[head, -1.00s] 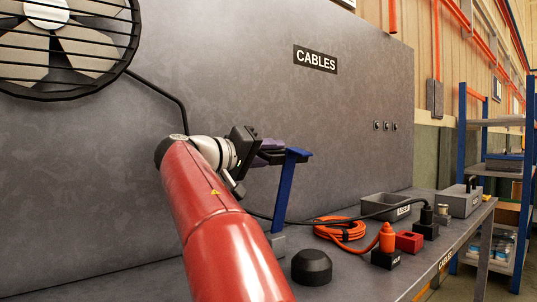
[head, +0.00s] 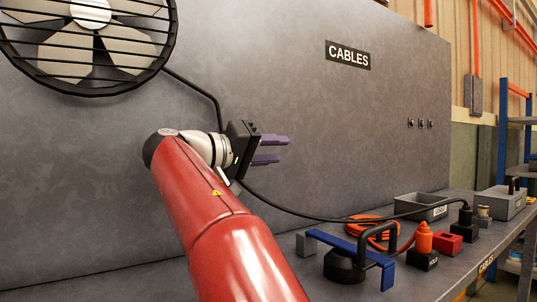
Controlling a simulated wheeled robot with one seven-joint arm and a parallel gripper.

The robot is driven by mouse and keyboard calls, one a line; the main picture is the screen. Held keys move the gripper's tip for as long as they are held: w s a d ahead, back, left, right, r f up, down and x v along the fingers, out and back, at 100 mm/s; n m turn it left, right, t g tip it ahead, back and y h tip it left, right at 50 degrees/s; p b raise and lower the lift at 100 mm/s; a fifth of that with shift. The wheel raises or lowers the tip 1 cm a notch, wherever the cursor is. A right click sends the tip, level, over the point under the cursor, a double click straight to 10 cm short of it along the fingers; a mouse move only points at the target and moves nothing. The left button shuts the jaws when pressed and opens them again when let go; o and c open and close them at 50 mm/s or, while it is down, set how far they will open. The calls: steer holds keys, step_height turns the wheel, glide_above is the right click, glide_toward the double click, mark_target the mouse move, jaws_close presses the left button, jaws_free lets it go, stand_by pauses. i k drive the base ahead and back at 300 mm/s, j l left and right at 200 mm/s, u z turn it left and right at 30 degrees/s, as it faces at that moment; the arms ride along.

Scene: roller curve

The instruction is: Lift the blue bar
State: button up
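The blue bar (head: 335,242) lies low over the bench, slanting across a black round knob (head: 343,267). A grey block (head: 306,244) is at its left end, and its right end bends downward. A black arched handle (head: 378,231) stands at the bar's right part; I cannot tell how it joins. My gripper (head: 275,150) is open, its two purple fingers apart with nothing between them. It is in the air in front of the grey panel, up and to the left of the bar and clear of it.
Behind are a black cable, a grey bin (head: 421,207) and a black plug (head: 464,214). A fan (head: 90,45) hangs upper left.

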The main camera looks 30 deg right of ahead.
mark_target(367, 260)
steer(key=k, duration=1)
